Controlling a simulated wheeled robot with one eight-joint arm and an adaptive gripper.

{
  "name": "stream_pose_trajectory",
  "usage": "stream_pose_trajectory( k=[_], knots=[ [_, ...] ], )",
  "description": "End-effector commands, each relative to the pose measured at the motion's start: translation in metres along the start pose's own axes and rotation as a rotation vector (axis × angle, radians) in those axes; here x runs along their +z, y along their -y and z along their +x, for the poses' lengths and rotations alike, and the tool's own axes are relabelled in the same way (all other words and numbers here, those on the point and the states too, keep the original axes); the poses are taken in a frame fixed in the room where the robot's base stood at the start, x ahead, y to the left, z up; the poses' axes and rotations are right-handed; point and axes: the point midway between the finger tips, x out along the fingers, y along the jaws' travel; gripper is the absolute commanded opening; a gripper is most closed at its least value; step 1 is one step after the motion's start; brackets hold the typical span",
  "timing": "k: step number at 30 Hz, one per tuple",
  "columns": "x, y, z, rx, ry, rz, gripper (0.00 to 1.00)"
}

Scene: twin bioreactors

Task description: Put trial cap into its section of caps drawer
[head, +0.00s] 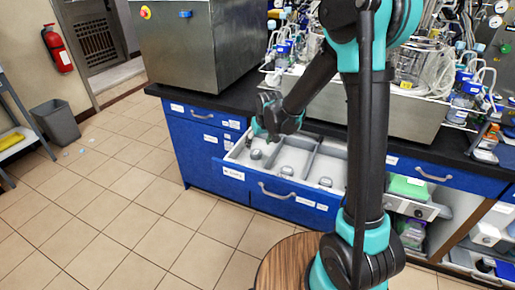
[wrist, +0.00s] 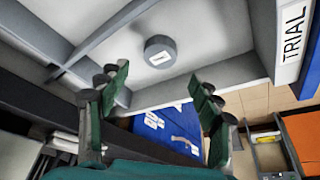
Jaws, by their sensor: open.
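The caps drawer (head: 250,177) is pulled open from the blue bench and has grey dividers. A round grey cap (head: 257,154) lies in its left section, near my gripper (head: 275,128). In the wrist view, a grey cap (wrist: 160,51) with a small white mark lies on the pale drawer floor, beside the wall bearing the TRIAL label (wrist: 292,32). In the wrist view, my gripper (wrist: 159,86) is open, its green fingers apart and empty. The cap lies beyond the fingertips, clear of them.
Glassware and bottles crowd the bench top above. A second drawer (head: 408,205) with a green item stands open at right.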

Motion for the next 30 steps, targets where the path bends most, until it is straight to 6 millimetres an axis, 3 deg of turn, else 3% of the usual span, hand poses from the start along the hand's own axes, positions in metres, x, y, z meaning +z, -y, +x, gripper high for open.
stream_pose_trajectory(
  k=[6,12,30],
  knots=[
    [0.000,0.000,-0.033,0.000,0.000,0.000,0.65],
    [0.000,0.000,-0.048,0.000,0.000,0.000,0.65],
    [0.000,0.000,-0.052,0.000,0.000,0.000,0.65]
  ],
)
